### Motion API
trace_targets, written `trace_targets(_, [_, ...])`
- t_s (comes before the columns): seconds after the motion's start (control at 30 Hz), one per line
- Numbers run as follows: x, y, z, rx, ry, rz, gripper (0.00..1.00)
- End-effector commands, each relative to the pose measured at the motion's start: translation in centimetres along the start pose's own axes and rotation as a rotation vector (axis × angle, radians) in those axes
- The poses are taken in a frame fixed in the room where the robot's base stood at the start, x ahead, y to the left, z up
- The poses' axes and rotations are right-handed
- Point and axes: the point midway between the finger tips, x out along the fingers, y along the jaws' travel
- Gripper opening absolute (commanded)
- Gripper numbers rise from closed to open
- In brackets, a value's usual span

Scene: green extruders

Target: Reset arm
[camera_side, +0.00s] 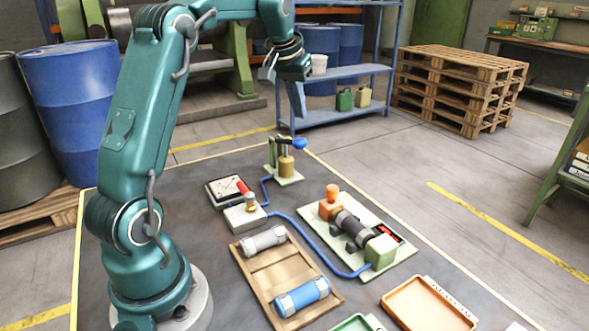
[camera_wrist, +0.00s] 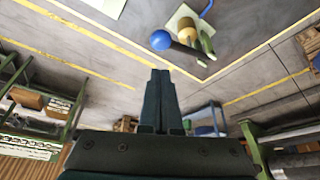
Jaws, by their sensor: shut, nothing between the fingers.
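My teal arm stands at the left of the dark work surface in the side view, raised high over it. My gripper (camera_side: 297,100) points down above the far end of the work surface, clear of everything on it. In the wrist view my gripper (camera_wrist: 159,75) shows its two dark fingers closed together with nothing between them. Below it in the side view is a brass cylinder device with a blue ball knob (camera_side: 298,144). The same blue ball (camera_wrist: 161,40) shows near the top of the wrist view.
A wooden tray (camera_side: 262,292) holds a grey and a blue cylinder. A pale plate (camera_side: 318,232) carries a dark cylinder unit with an orange cap. A blue hose (camera_side: 310,232) runs between devices. An orange tray (camera_side: 428,304) lies at front right. A blue shelf (camera_side: 345,72) stands behind.

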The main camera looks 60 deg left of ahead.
Motion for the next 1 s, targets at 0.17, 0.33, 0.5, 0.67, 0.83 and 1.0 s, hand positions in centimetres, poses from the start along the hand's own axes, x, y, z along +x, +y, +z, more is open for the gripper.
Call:
trace_targets(0.17, [0.0,0.0,0.0,0.000,-0.001,0.000,0.00])
trace_targets(0.33, [-1.3,1.4,-0.4,0.032,0.034,0.012,0.00])
trace_targets(0.5, [-6.0,5.3,1.2,0.128,0.104,0.053,0.00])
trace_targets(0.67, [-9.7,8.8,5.7,0.231,0.144,0.104,0.00])
trace_targets(0.83, [-12.0,10.8,11.6,0.326,0.166,0.157,0.00])
trace_targets(1.0, [-12.2,11.3,18.2,0.414,0.171,0.207,0.00])
